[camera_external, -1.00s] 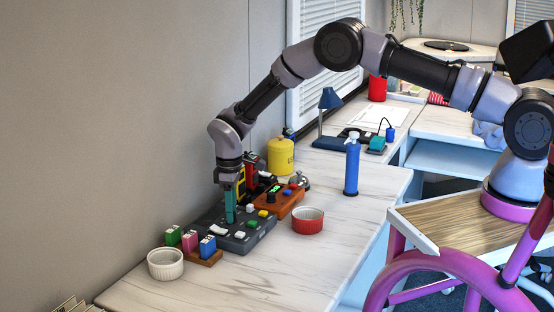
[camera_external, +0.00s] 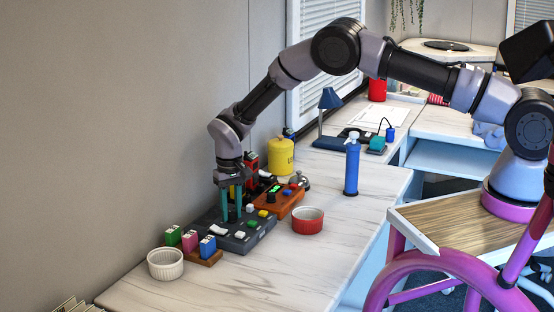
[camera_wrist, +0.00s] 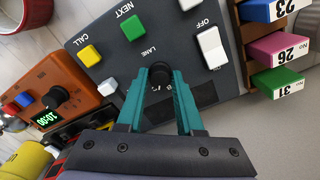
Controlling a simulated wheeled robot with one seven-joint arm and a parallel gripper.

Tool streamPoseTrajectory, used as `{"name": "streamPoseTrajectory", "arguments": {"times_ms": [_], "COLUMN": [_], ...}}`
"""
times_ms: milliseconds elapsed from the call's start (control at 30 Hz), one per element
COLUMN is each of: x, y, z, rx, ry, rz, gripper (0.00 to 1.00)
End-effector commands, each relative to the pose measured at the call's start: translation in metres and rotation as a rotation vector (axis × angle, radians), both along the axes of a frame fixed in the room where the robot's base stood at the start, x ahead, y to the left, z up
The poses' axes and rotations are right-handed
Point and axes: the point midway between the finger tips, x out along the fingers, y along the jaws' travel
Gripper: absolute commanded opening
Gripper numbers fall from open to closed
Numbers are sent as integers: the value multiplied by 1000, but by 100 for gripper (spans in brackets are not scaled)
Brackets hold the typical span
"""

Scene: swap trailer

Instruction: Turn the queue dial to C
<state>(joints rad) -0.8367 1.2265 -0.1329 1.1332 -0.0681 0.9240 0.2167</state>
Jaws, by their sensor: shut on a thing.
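The queue dial is a small dark round knob (camera_wrist: 160,75) on a dark grey panel (camera_wrist: 165,32), below the word LANE in the wrist view. My gripper (camera_wrist: 161,82) has teal fingers, one on each side of the dial, and is shut on it. In the external view my gripper (camera_external: 231,219) points straight down onto the panel (camera_external: 262,236), and its fingers hide the dial. Letters beside the dial are partly covered by the fingers, so I cannot read its setting.
The panel carries a yellow CALL button (camera_wrist: 89,55), a green NEXT button (camera_wrist: 132,27) and a white switch (camera_wrist: 212,47). An orange box with a clock display (camera_external: 290,203) stands close behind. Numbered blocks (camera_external: 207,245), a white bowl (camera_external: 165,264) and a red bowl (camera_external: 308,220) are nearby.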

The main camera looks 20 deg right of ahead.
Motion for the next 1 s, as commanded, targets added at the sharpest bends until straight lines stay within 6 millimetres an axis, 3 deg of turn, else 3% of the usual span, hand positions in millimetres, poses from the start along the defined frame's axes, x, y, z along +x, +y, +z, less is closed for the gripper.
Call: {"name": "streamPoseTrajectory", "arguments": {"times_ms": [300,833,867,900,1000], "x": [0,0,0,0,0], "y": [0,0,0,0,0], "z": [0,0,0,0,0], "rx": [0,0,0,0,0], "ry": [0,0,0,0,0], "rz": [-113,-132,-132,-132,-131], "gripper": [0,0,47,62,65]}}
